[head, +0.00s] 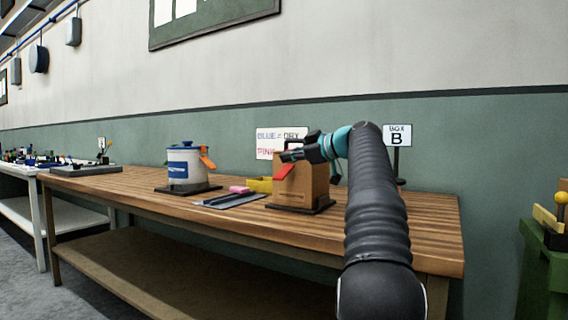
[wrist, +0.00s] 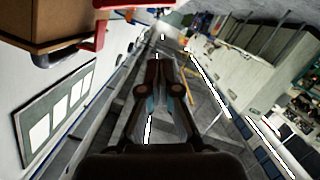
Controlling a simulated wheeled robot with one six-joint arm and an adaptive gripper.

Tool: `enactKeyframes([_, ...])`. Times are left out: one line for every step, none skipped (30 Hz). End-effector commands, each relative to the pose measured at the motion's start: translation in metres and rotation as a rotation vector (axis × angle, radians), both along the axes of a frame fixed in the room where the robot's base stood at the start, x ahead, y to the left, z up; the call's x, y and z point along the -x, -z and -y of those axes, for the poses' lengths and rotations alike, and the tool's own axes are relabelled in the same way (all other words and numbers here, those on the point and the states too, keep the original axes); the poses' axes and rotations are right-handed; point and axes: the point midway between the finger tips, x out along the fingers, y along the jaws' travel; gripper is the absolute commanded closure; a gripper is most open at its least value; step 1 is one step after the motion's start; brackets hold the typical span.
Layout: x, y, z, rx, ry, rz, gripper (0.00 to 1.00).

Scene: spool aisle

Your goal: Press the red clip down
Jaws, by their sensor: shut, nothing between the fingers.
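The red clip (head: 284,172) is a small flap that sticks out, tilted, from the upper front left of a brown box (head: 306,187). My gripper (head: 287,157) is shut and empty. In the head view its tips appear just above the red clip, at the top of the box; I cannot tell if they touch it. In the wrist view the closed fingers (wrist: 160,82) point at open room. There the box (wrist: 45,22) fills the upper left corner, with the red clip (wrist: 90,40) along its edge, apart from the fingers.
A white and blue tub (head: 181,165) with an orange clip (head: 207,158) stands to the left on the wooden table (head: 125,185). A "BOX B" sign (head: 397,135) stands behind.

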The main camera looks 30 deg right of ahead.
Motion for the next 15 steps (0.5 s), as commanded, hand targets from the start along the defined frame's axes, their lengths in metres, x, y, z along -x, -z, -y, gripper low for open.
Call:
enactKeyframes([0.011,0.0,0.005,0.0,0.003,0.0,1.0])
enactKeyframes([0.017,-0.002,0.007,0.0,0.003,0.0,1.0])
enactKeyframes([0.024,-0.004,0.01,0.0,0.004,0.0,1.0])
enactKeyframes([0.03,-0.005,0.012,0.0,0.003,-0.001,1.0])
enactKeyframes([0.034,-0.006,0.013,-0.001,0.003,-0.001,1.0])
enactKeyframes([0.041,-0.007,0.016,-0.001,0.003,0.0,1.0])
enactKeyframes([0.045,-0.008,0.017,-0.001,0.002,-0.001,1.0])
enactKeyframes([0.049,-0.009,0.018,-0.002,0.001,0.0,1.0])
enactKeyframes([0.054,-0.011,0.02,-0.002,0.001,0.0,1.0])
enactKeyframes([0.057,-0.012,0.021,-0.001,0.002,-0.001,1.0])
enactKeyframes([0.059,-0.012,0.022,-0.001,0.001,-0.001,1.0])
enactKeyframes([0.062,-0.013,0.023,-0.001,0.001,-0.001,1.0])
enactKeyframes([0.064,-0.013,0.023,-0.001,0.0,-0.002,1.0])
enactKeyframes([0.065,-0.014,0.024,-0.001,-0.001,-0.001,1.0])
enactKeyframes([0.067,-0.014,0.024,-0.001,-0.001,-0.001,1.0])
